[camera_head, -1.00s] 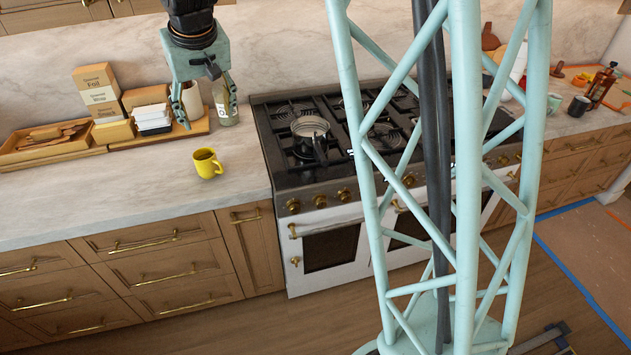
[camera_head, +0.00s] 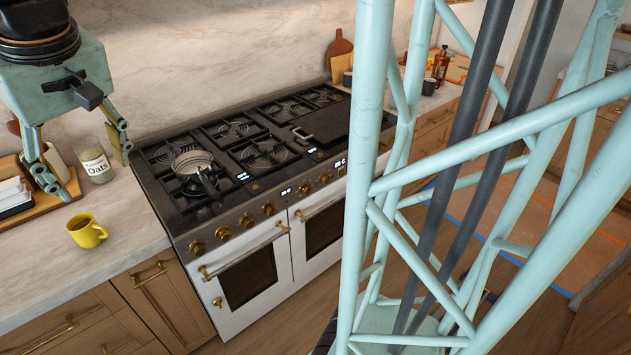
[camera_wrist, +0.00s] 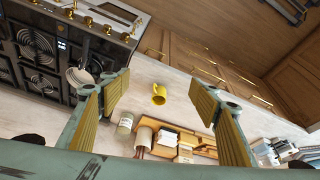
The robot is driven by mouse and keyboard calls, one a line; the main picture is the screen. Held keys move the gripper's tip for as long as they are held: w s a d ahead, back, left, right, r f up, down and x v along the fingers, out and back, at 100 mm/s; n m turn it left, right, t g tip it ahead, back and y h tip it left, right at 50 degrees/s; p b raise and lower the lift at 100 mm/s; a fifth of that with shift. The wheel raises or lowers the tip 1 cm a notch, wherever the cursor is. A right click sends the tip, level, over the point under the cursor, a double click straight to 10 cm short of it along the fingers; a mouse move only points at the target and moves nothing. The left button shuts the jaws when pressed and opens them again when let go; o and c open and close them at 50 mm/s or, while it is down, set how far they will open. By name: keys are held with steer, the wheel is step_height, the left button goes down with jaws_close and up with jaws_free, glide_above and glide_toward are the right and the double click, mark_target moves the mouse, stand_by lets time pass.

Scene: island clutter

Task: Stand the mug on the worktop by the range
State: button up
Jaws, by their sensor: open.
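The yellow mug (camera_head: 86,231) stands upright on the pale marble worktop (camera_head: 128,243), left of the range (camera_head: 257,148), with a gap between them. Its handle points right in the head view. In the wrist view the mug (camera_wrist: 158,94) shows between my open fingers, beyond the fingertips. My gripper (camera_head: 93,172) is open and empty, above the worktop and apart from the mug. Nothing hides the mug in either view.
A glass oats jar (camera_head: 96,165) stands behind the mug near the range. A pan (camera_head: 192,163) sits on the range's front left burner. Worktop around the mug is clear.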

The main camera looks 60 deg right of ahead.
steer(key=s+r, duration=0.2)
steer(key=s, duration=2.6)
steer(key=shift+s+a, duration=0.15)
steer(key=shift+s, duration=0.2)
steer(key=shift+f, duration=0.1)
